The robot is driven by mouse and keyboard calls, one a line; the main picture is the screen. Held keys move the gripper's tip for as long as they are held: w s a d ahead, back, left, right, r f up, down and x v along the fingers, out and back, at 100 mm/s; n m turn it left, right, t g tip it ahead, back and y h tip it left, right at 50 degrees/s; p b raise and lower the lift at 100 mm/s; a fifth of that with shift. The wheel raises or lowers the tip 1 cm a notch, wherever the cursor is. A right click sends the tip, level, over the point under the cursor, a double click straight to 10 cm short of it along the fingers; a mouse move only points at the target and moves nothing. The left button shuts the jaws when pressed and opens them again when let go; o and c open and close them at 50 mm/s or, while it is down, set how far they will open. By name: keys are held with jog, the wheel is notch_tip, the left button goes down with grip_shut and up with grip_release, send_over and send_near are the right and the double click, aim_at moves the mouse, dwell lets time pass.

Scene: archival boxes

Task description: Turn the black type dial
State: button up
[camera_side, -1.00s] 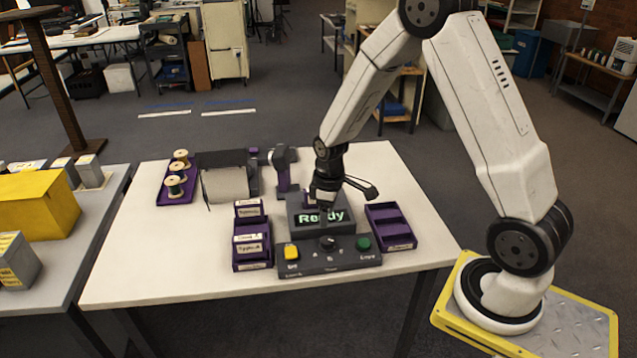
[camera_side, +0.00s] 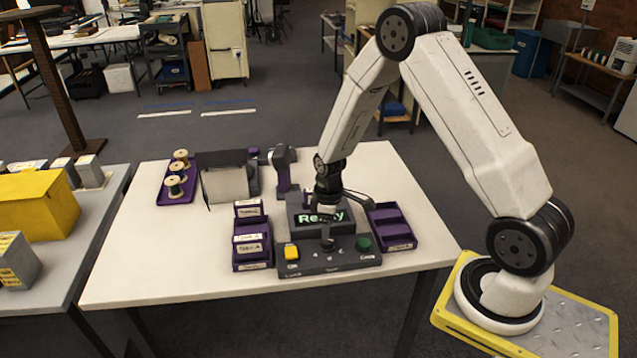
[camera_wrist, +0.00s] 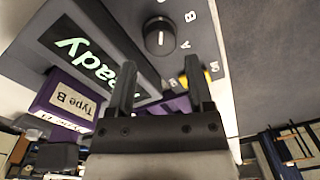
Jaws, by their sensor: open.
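The black type dial (camera_wrist: 158,36) is a round knob with a pale pointer line, on the grey control panel beside the letters A and B. In the side view the dial (camera_side: 327,244) sits at the middle of the panel, partly hidden by my gripper. My gripper (camera_wrist: 158,88) is open and empty, with its two dark fingers pointing at the panel and the dial just beyond the fingertips. In the side view my gripper (camera_side: 327,228) hangs right above the dial. I cannot tell whether it touches. The display (camera_side: 318,222) shows green "Ready" letters, partly covered by the gripper.
A yellow button (camera_side: 291,252) and a green button (camera_side: 363,244) flank the dial. Purple bins with labels (camera_side: 252,245) stand left of the panel, and an empty purple tray (camera_side: 391,228) stands right. A spool rack (camera_side: 177,185) is at the back left. The table front left is clear.

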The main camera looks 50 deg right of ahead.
aim_at(327, 243)
jog(key=shift+a+f, duration=0.1)
jog(key=shift+f, duration=2.1)
grip_shut()
jog(key=shift+m, duration=0.4)
jog(key=m, duration=0.5)
jog(key=shift+s, duration=0.1)
jog(key=m, duration=0.6)
jog(key=shift+s, duration=0.1)
